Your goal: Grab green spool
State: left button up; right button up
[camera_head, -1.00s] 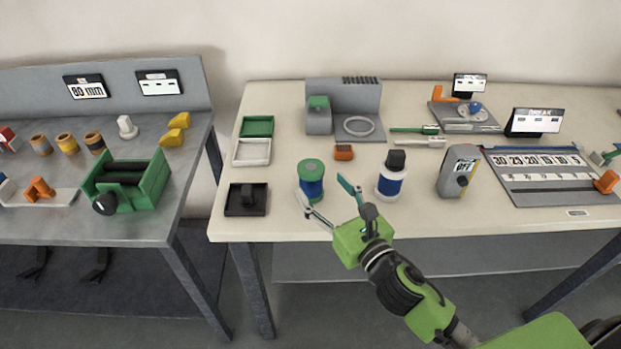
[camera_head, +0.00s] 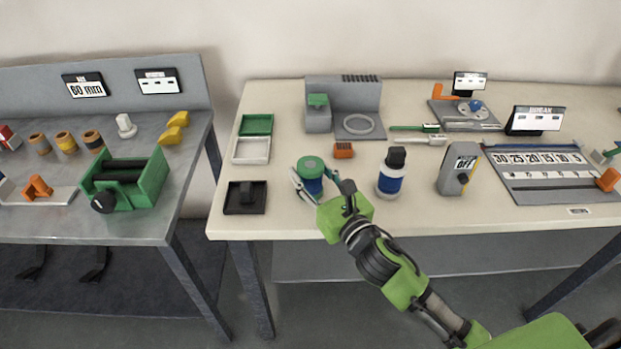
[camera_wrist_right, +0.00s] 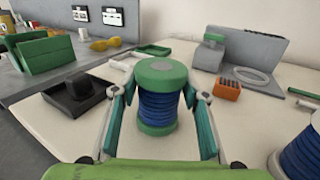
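The green spool (camera_head: 311,170) has green flanges and a blue winding. It stands upright near the front of the light table. In the right wrist view the spool (camera_wrist_right: 158,105) is between the two teal fingers of my right gripper (camera_wrist_right: 160,118). One finger is on each side, with a visible gap at least on the right, so the gripper is open around it. In the head view my right gripper (camera_head: 316,185) reaches the spool from the front right. My left gripper is not in view.
A black square holder (camera_head: 245,208) sits left of the spool. Green and white trays (camera_head: 257,125) are at the back left.

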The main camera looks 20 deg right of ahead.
jog(key=c, duration=0.3)
jog(key=shift+r, duration=0.2)
